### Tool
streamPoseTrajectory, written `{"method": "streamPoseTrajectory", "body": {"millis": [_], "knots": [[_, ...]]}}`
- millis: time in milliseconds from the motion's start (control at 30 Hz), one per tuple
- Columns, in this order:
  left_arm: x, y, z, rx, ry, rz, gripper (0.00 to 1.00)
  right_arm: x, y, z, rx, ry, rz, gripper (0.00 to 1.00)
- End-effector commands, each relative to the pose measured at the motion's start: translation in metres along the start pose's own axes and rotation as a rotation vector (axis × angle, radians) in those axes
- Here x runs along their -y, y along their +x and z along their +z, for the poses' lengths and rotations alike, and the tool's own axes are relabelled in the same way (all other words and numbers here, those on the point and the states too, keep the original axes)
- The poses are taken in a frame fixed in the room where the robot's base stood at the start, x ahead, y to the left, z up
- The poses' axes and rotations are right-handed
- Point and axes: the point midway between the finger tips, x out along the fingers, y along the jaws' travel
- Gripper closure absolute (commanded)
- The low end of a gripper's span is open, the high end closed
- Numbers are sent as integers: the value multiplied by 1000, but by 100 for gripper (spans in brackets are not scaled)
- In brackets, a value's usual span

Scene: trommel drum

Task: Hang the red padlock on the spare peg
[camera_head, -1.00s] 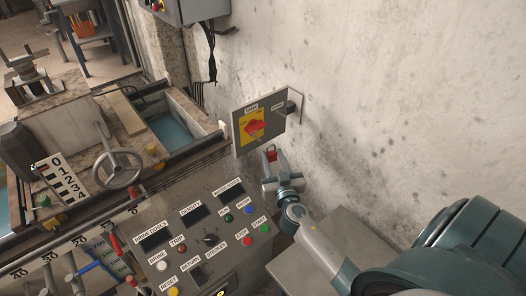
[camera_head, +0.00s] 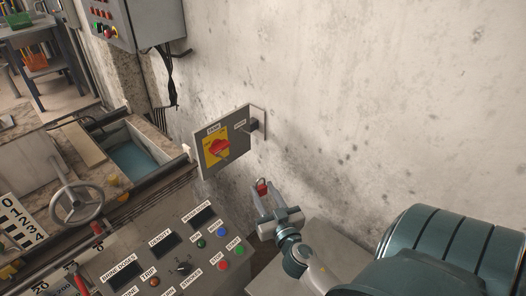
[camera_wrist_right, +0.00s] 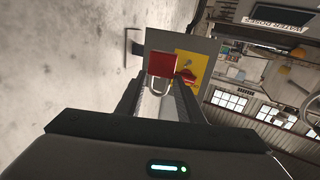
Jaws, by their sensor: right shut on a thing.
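The red padlock (camera_head: 262,189) is in my right gripper (camera_head: 264,197), which is shut on it. It hangs in the air below the wall panel, close to the wall and apart from it. In the wrist view the padlock's red body (camera_wrist_right: 162,64) and silver shackle show at the fingertips (camera_wrist_right: 160,86), in front of the panel. The spare peg is probably the dark peg (camera_head: 251,126) at the panel's right end, beside a small label too blurred to read surely. It is bare, above and slightly left of the padlock. My left gripper is not in view.
The grey panel (camera_head: 207,166) carries a red rotary switch (camera_head: 219,147) on a yellow plate. A sloped control console (camera_head: 150,242) with buttons stands lower left. The concrete wall (camera_head: 370,120) is clear to the right. A control box (camera_head: 150,22) with hanging cables is above left.

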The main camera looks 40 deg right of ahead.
Motion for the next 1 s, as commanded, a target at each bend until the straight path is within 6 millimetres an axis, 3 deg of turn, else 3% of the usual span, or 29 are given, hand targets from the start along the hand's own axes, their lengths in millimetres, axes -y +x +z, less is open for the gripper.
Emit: {"method": "streamPoseTrajectory", "body": {"millis": [1000], "knots": [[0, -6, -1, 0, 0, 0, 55, 0, 0, -8, -1, 1, 0, 91]]}}
